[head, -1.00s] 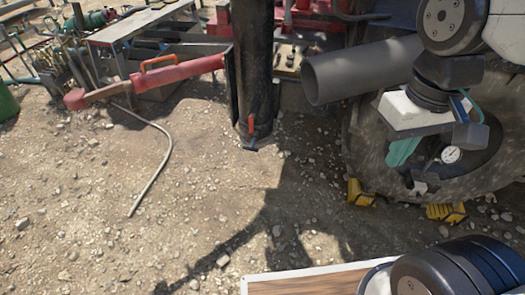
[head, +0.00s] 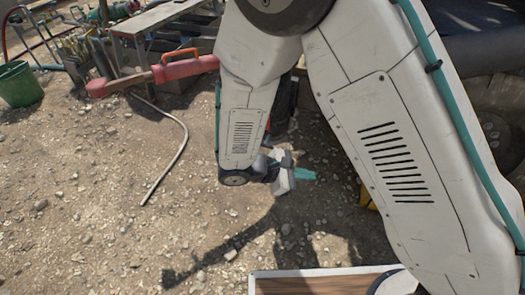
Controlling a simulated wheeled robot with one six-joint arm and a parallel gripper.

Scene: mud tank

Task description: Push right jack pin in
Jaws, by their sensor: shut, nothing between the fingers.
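The dark jack leg (head: 286,112) stands behind my arm, and only a strip of it shows to the right of the white forearm. The jack pin, with its red handle, is almost wholly hidden by my arm, so I cannot tell how deep it sits. My gripper (head: 304,174) has teal fingers that are shut and empty. It is low over the gravel, just below and to the right of the visible strip of the leg, with its fingers pointing right. I see no contact between the fingers and the pin.
A red beam with an orange handle (head: 181,55) reaches toward the leg from the left. A pale hose (head: 178,160) lies on the gravel. A green bucket (head: 20,86) stands at far left. A large tyre (head: 497,125) is at right. Open gravel lies at front left.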

